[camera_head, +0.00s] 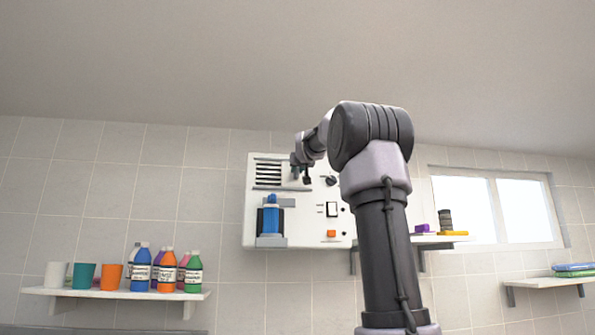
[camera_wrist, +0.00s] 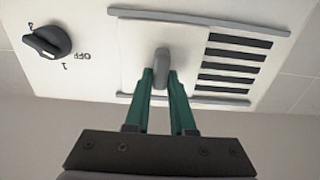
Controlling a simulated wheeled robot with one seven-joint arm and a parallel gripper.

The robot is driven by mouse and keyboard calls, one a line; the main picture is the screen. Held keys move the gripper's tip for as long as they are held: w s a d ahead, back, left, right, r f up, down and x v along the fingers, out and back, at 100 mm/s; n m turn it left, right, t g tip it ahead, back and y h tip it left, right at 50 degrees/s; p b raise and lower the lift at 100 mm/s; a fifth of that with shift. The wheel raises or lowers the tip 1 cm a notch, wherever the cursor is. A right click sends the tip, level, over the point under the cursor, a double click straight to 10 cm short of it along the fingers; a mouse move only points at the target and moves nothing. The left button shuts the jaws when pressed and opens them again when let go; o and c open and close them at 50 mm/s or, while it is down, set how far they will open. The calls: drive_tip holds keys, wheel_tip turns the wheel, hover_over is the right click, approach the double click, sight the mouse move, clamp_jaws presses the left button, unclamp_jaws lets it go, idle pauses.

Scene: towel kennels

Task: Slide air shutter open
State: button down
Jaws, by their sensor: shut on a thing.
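The air shutter (camera_wrist: 134,42) is a flat white plate between two grey rails on the wall panel, with a grey knob (camera_wrist: 161,57) standing out from it. Dark vent slots (camera_wrist: 237,62) show beside the plate, to the right in the wrist view. In the head view the slots (camera_head: 268,173) are at the panel's upper left. My gripper (camera_wrist: 161,76) has its green fingers on both sides of the knob and is shut on it. In the head view my gripper (camera_head: 301,175) is at the panel, right of the slots, and hides most of the plate.
A black rotary dial (camera_wrist: 47,42) marked OFF sits on the panel (camera_head: 290,226) beside the shutter. A blue bottle (camera_head: 271,215) is mounted below the slots. Shelves with cups and bottles (camera_head: 143,270) are at the left, and another shelf is right of my arm.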

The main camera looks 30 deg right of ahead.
drive_tip(key=c, duration=0.8)
unclamp_jaws()
drive_tip(key=shift+d, duration=0.25)
drive_tip(key=shift+o, duration=0.2)
drive_tip(key=shift+s+a, duration=0.1)
drive_tip(key=shift+s, duration=0.05)
drive_tip(key=v, duration=1)
drive_tip(key=shift+s, duration=0.3)
drive_tip(key=s+a+f+g+y, duration=0.2)
drive_tip(key=s+a+f, duration=0.4)
drive_tip(key=f, duration=0.8)
drive_tip(key=s+a+f+g+y, duration=0.2)
drive_tip(key=s+a+f+g, duration=0.3)
drive_tip(key=s+f, duration=0.6)
drive_tip(key=s+a+f+m+g+y, duration=0.1)
drive_tip(key=s+a+f+g+y, duration=0.2)
drive_tip(key=f, duration=1.5)
drive_tip(key=s+a, duration=0.3)
drive_tip(key=s, duration=0.3)
drive_tip(key=shift+a+f, duration=0.25)
drive_tip(key=shift+a, duration=0.15)
